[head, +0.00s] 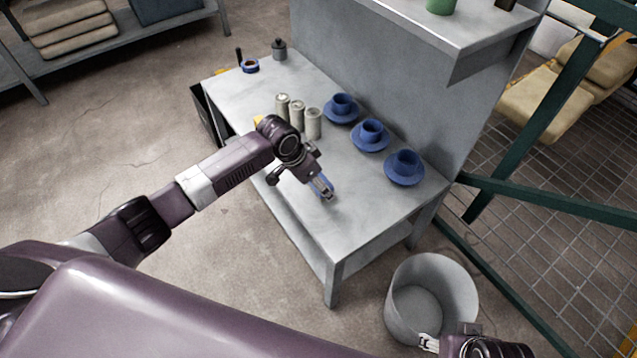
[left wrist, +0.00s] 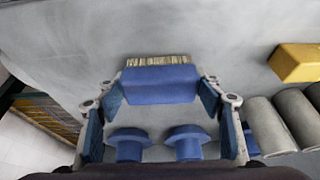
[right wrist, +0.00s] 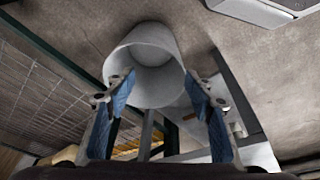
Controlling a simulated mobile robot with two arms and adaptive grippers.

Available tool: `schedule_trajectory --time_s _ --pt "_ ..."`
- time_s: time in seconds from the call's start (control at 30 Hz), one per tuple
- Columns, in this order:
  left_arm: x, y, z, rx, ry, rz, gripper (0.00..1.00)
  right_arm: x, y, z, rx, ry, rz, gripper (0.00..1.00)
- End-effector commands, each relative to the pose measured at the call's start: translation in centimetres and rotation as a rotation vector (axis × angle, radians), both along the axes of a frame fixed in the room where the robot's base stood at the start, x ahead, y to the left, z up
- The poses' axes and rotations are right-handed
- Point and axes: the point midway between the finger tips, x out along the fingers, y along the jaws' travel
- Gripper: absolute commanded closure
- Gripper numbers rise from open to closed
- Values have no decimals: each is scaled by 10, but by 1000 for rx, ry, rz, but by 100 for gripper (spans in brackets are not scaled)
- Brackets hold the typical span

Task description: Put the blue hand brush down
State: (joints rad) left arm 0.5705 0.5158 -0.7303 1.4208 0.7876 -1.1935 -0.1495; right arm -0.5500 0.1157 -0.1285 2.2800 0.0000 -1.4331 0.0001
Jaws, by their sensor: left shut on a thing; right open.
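My left gripper (head: 325,190) is over the grey workbench (head: 345,215), towards its near right end. In the left wrist view the left gripper (left wrist: 158,88) is shut on the blue hand brush (left wrist: 160,86), a blue block with pale bristles on its far side. In the head view the gripper mostly hides the brush. I cannot tell whether the brush touches the bench top. My right gripper (head: 428,342) is open and empty beside the grey bin (head: 432,290), which also shows in the right wrist view (right wrist: 150,45).
Three blue cups on saucers (head: 405,168) line the bench's back side. Several pale cans (head: 298,115) stand left of them, with a yellow block (left wrist: 296,62) nearby. A blue tape roll (head: 250,67) and a dark canister (head: 279,50) are at the far end. Bench around the gripper is clear.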

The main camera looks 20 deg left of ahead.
Motion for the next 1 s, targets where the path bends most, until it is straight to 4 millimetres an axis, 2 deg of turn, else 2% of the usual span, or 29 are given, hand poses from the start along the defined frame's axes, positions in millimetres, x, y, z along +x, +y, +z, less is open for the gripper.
schedule_trajectory --time_s 0.27,0.3,0.43,0.7,0.87,1.0 --pt "0 0 -3 -1 0 0 64 0 0 0 0 1 0 51" --pt "0 0 -3 0 -1 -1 36 0 0 0 0 1 0 51" --pt "0 0 -3 -1 -1 0 22 0 0 0 0 1 0 51" --pt "0 0 -2 -1 -1 0 22 0 0 0 -1 0 0 51" --pt "-1 1 7 -1 -1 0 22 1 0 1 0 -2 0 51" --pt "-6 5 23 0 -1 -1 22 2 1 -24 -1 18 2 51"
